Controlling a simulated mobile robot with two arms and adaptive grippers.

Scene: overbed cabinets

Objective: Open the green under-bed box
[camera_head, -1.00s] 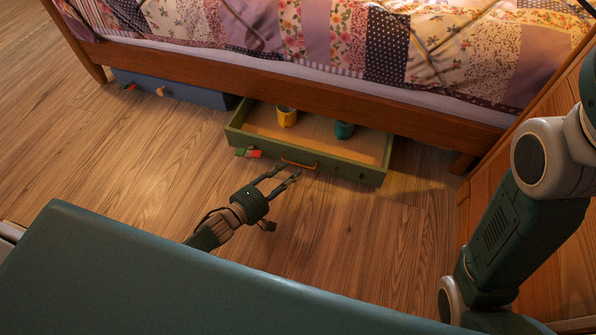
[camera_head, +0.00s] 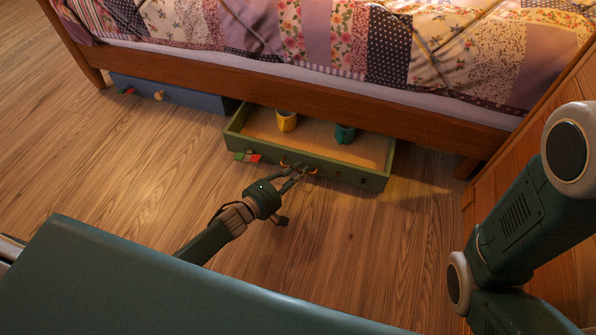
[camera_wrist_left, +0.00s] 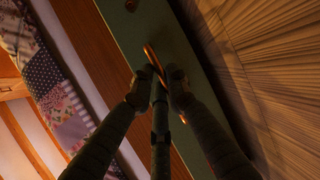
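The green under-bed box (camera_head: 340,169) stands pulled out from under the bed, its open top showing a yellow cup (camera_head: 287,121) and a teal cup (camera_head: 345,133) inside. Its bar handle (camera_head: 313,170) is on the front panel. My left gripper (camera_head: 299,169) is at this handle. In the left wrist view, the fingers (camera_wrist_left: 161,74) are drawn together with the handle (camera_wrist_left: 150,53) between them, near the box front (camera_wrist_left: 130,30). The rear of the box is hidden under the bed. My right gripper is out of view.
A blue box (camera_head: 185,94) sits under the bed at the left. The wooden bed rail (camera_head: 260,84) runs above both boxes. A small red and green tag (camera_head: 247,156) is on the green box's front. Wood floor (camera_head: 130,150) is clear in front. A wooden panel (camera_head: 515,190) stands at right.

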